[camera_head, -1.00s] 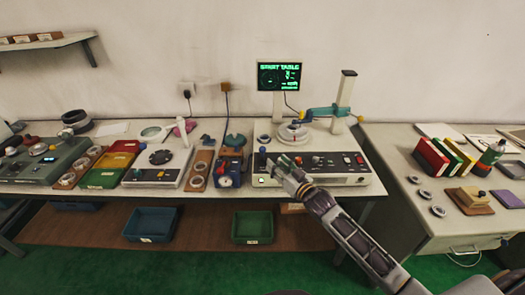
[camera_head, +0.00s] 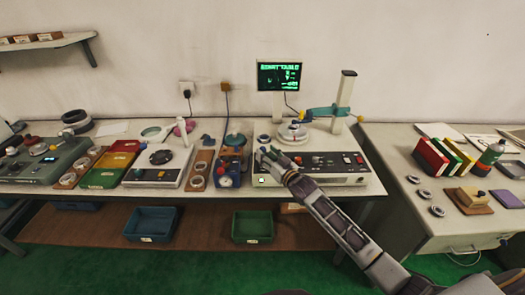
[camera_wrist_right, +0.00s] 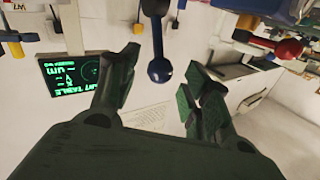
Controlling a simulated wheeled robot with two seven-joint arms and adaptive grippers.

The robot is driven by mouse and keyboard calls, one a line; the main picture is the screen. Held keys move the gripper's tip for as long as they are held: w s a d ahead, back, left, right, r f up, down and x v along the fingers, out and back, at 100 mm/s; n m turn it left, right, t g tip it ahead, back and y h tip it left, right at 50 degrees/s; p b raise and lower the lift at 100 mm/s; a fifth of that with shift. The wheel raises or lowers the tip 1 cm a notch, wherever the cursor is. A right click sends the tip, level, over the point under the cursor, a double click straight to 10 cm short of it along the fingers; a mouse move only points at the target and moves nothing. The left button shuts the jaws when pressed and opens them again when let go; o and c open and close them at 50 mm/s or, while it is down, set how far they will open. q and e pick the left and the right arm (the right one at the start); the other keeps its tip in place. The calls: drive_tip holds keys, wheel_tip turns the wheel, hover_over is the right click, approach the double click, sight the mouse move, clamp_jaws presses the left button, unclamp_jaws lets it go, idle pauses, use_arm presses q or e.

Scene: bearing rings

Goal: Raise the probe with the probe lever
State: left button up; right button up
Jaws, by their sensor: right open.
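The probe lever (camera_wrist_right: 159,68), a dark rod with a round dark-blue knob, shows between the spread fingers of my right gripper (camera_head: 265,155) in the right wrist view. There is a gap on both sides of the knob, so the open jaws do not hold it. In the head view the gripper covers the knob at the left end of the measuring console (camera_head: 328,181). The teal probe arm (camera_head: 327,112) reaches left from its column, with a yellow and blue end above the round table (camera_head: 293,133). Whether its tip touches anything is too small to tell. My left gripper is out of view.
A screen (camera_head: 279,76) with green text hangs behind the console.

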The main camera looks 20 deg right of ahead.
sight(264, 152)
drive_tip(key=shift+x, duration=1.5)
drive_tip(key=shift+w+a, duration=0.1)
drive_tip(key=shift+w, duration=0.1)
drive_tip(key=c, duration=0.8)
drive_tip(key=shift+c, duration=1.2)
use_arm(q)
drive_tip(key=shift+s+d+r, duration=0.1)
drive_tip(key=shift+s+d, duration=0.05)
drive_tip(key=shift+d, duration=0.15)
use_arm(e)
clamp_jaws()
